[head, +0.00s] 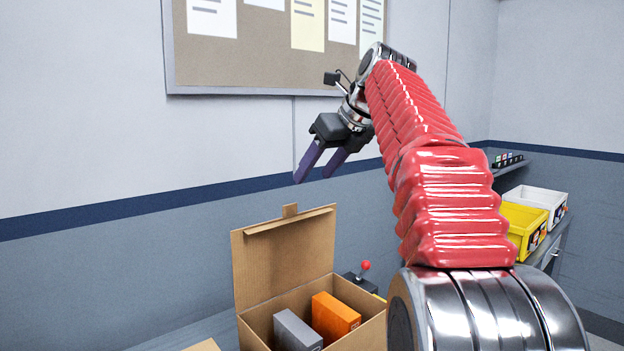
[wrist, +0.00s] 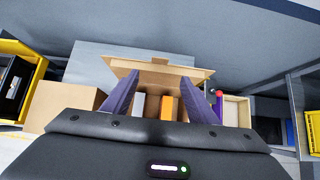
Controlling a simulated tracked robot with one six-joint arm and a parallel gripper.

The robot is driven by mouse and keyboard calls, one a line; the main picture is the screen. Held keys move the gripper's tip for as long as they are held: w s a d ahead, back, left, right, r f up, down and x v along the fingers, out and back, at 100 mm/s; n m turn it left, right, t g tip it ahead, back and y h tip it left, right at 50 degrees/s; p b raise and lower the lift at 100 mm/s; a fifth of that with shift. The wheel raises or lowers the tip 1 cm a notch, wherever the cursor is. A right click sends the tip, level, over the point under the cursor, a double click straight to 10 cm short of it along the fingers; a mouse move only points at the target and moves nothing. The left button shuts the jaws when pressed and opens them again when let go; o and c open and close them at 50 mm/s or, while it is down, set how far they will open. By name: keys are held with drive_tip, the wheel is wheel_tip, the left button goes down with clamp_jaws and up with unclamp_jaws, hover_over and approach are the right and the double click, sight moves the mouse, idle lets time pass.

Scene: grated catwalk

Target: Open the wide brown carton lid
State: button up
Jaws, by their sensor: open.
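The brown carton (head: 249,336) stands open at the lower middle of the head view. Its lid (head: 278,262) is raised about upright at the back, with a small tab on its top edge. A grey box (head: 297,331) and an orange box (head: 335,317) show inside. My gripper (head: 315,176) is open and empty, apart from the lid and above it in the head view. In the wrist view the lid (wrist: 155,72) shows beyond and between the purple fingers, with the grey and orange boxes below it. The fingers and gripper body hide part of the carton.
A joystick with a red ball (head: 365,266) stands right of the carton. A second brown box (wrist: 66,98) and a yellow bin (wrist: 38,75) are on the left in the wrist view. Yellow (head: 524,230) and white (head: 545,200) bins stand far right. A wall with a noticeboard (head: 240,62) is behind.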

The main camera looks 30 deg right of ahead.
drive_tip(key=shift+s+a, duration=0.1)
drive_tip(key=shift+c, duration=1.4)
drive_tip(key=shift+s+a+f+n, duration=0.2)
drive_tip(key=shift+a+f+n, duration=0.1)
drive_tip(key=shift+n, duration=0.1)
drive_tip(key=shift+c, duration=0.8)
drive_tip(key=s+a+f+n, duration=0.2)
drive_tip(key=n, duration=0.1)
drive_tip(key=s+a+f+n, duration=0.2)
drive_tip(key=a+n, duration=0.1)
drive_tip(key=s+a+f+n+g, duration=0.1)
drive_tip(key=s+a+f+n, duration=0.1)
drive_tip(key=shift+s+a+f+n, duration=0.1)
drive_tip(key=shift+s+a+n, duration=0.15)
drive_tip(key=shift+n, duration=0.15)
clamp_jaws()
drive_tip(key=s+a+f+n, duration=0.3)
drive_tip(key=s+f+n, duration=0.4)
drive_tip(key=f+n, duration=0.1)
drive_tip(key=s+a+f+n+g+h, duration=0.1)
drive_tip(key=s+a+f+n, duration=0.2)
drive_tip(key=s+f+n, duration=0.5)
drive_tip(key=s+a+f+n, duration=0.3)
drive_tip(key=s+f+n, duration=0.4)
drive_tip(key=f, duration=0.4)
drive_tip(key=shift+s+a+f+n+g+h, duration=0.2)
drive_tip(key=shift+s+a+n+g+h, duration=0.1)
drive_tip(key=shift+n+h, duration=0.1)
